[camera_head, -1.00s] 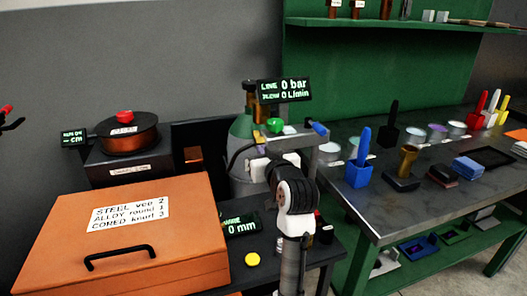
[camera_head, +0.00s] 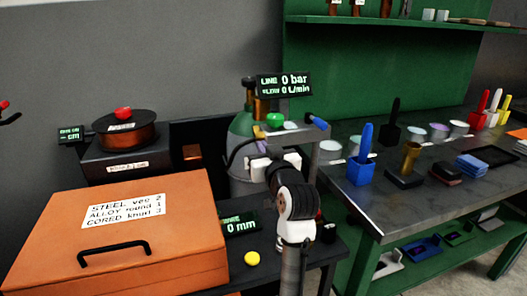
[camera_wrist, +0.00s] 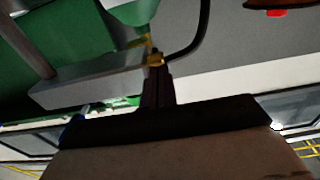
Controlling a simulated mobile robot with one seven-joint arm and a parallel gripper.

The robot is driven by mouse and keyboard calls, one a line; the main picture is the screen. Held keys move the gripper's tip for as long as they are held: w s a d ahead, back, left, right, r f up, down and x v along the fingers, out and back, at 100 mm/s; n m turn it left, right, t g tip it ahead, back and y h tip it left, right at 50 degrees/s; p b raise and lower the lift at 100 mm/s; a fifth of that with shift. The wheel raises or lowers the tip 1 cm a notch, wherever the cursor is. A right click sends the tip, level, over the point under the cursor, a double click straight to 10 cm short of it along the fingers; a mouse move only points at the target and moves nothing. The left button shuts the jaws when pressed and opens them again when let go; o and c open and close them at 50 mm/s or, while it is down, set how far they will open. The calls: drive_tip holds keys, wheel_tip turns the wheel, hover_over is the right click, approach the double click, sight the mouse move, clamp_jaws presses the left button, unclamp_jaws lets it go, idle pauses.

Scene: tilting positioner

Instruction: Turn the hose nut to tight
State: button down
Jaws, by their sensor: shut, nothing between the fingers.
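The hose nut (camera_wrist: 155,60) is a small brass piece in the wrist view, at the end of a black hose (camera_wrist: 196,35) and beside a grey bar. My gripper (camera_wrist: 157,75) shows there as dark fingers, shut and empty, with the tips just below the nut in the picture. I cannot tell whether they touch it. In the head view the gas cylinder (camera_head: 242,125) stands behind my arm, with a green knob (camera_head: 275,119) near its top. My arm hides the fingertips there. How tight the nut is cannot be seen.
A display (camera_head: 284,86) above the cylinder reads 0 bar and 0 L/min. A grey bracket (camera_head: 318,137) with a blue handle (camera_head: 316,122) stands to its right. An orange case (camera_head: 150,250) lies at left front. A metal workbench (camera_head: 360,205) with tools stands at right.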

drive_tip(key=shift+f+b, duration=0.35)
drive_tip(key=shift+b, duration=0.15)
drive_tip(key=f+t+b, duration=0.1)
drive_tip(key=t+b, duration=0.1)
drive_tip(key=b, duration=0.3)
drive_tip(key=w+f+t+y+b, duration=0.1)
drive_tip(key=t+b, duration=0.1)
drive_tip(key=b, duration=0.3)
drive_tip(key=t+y+b, duration=0.1)
drive_tip(key=b, duration=0.4)
drive_tip(key=shift+w+a+f+t, duration=0.25)
drive_tip(key=shift+f+t, duration=0.15)
drive_tip(key=shift+w+a+f+b, duration=0.1)
drive_tip(key=shift+w+f+b, duration=0.05)
drive_tip(key=shift+w+b, duration=0.15)
drive_tip(key=shift+s+f, duration=0.1)
drive_tip(key=shift+s, duration=0.1)
